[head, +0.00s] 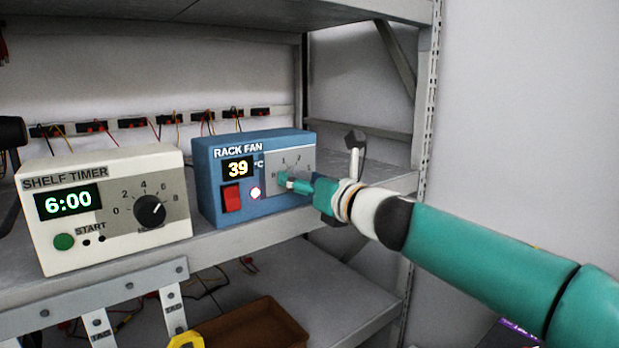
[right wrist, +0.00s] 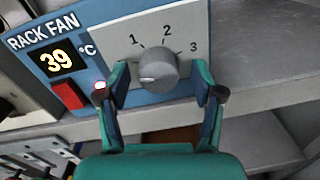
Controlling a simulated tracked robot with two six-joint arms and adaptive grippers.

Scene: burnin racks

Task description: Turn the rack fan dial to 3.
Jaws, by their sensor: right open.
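The blue rack fan box (head: 208,188) stands on the shelf, its display reading 39 °C. Its round grey dial (right wrist: 157,62) sits on a pale plate with 1, 2 and 3 visible in the right wrist view. The pale mark on the dial points to the lower left, away from 3. My right gripper (right wrist: 162,82) is open, with one finger on each side of the dial; contact is not clear. In the head view my right gripper (head: 292,181) hides most of the dial.
A cream shelf timer (head: 100,245) reading 6:00 stands left of the rack fan box. A red switch (head: 232,198) and a lit lamp (head: 255,193) are on the box front. A brown tray (head: 285,322) lies below. A rack upright (head: 427,100) stands at right.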

